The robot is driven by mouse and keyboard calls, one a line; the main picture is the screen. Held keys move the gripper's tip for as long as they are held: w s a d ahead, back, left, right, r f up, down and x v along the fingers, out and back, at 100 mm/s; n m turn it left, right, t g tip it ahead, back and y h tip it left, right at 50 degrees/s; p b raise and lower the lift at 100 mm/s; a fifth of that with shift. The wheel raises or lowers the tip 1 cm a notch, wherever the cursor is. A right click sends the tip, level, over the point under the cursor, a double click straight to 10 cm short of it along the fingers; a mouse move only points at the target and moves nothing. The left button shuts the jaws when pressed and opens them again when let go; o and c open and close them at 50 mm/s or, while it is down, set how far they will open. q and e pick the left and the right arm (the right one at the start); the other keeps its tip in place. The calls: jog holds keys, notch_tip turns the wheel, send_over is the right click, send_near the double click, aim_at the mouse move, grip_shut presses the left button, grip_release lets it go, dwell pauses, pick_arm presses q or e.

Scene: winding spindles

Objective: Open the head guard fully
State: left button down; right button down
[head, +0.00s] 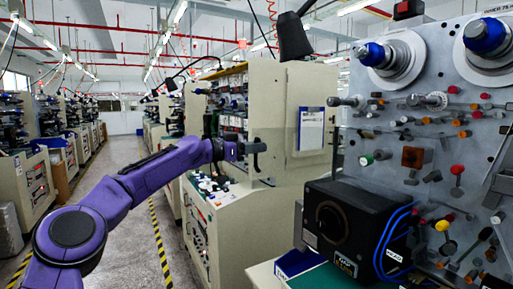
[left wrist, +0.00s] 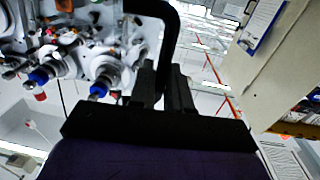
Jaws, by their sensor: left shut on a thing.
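My left gripper (head: 256,148) is at the end of the purple arm that reaches in from the left in the head view. It is shut on a dark handle. In the left wrist view my left gripper (left wrist: 165,92) has both fingers closed around this black curved bar handle (left wrist: 170,30). The head guard (head: 290,168) shows only as a faint see-through panel right of the gripper, in front of the cream cabinet. Its outline is hard to make out, so how far it stands open is unclear. My right gripper is in neither view.
The grey machine face (head: 400,175) with blue-capped spindles (head: 372,54) and many small knobs fills the right side. A black box with blue cables (head: 345,235) stands below it. A cream cabinet (head: 280,105) stands behind my gripper. The aisle floor (head: 125,155) is free.

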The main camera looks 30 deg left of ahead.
pick_arm(q)
jog(key=c, duration=1.3)
grip_release()
jog(key=shift+a+r, duration=0.15)
jog(key=shift+r, duration=0.05)
jog(key=shift+w+f, duration=0.25)
jog(key=shift+w, duration=0.05)
jog(key=shift+s+a, duration=0.15)
jog(key=shift+s, duration=0.1)
jog(key=b+v, duration=0.4)
jog(key=v, duration=0.6)
jog(key=shift+r+b, duration=0.1)
jog(key=shift+b, duration=0.3)
jog(key=shift+a, duration=0.1)
